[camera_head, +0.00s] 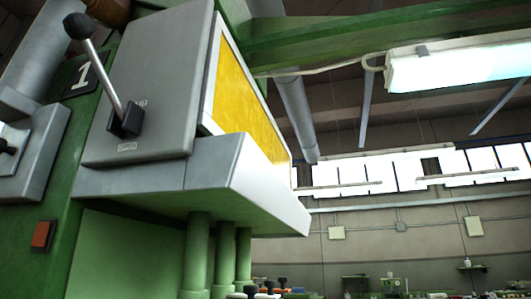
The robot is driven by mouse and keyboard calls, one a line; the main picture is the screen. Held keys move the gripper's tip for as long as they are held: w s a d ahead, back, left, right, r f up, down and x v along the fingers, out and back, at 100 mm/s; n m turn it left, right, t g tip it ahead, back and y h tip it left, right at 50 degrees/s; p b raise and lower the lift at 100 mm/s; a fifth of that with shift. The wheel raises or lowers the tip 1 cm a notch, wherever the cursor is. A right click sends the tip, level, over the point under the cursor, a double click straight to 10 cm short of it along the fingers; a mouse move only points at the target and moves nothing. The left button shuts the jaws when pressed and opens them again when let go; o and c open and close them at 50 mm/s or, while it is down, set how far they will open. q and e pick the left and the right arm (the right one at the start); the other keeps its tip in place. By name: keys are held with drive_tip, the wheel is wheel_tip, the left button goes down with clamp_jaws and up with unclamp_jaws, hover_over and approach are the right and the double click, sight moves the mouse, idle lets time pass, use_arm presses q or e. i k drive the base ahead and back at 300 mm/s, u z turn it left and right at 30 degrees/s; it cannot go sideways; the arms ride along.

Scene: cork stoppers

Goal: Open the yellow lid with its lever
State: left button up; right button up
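The yellow lid (245,98) is a flat, tilted panel in a grey frame on the side of the grey machine housing. It appears closed against the housing. The lever (105,75) is a metal rod with a black ball knob at the upper left. It rises from a black base on the housing's grey face and leans up and to the left. Neither of my grippers is in view, and nothing touches the lid or the lever.
The green machine body (125,255) fills the left side, with a red button (42,236) low on it. A grey ledge (240,180) juts out below the lid, above green columns. A lit lamp (460,66) hangs at upper right. The space right of the machine looks open.

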sight(79, 25)
drive_tip(key=k, duration=0.5)
drive_tip(key=u, duration=1)
drive_tip(key=i, duration=0.3)
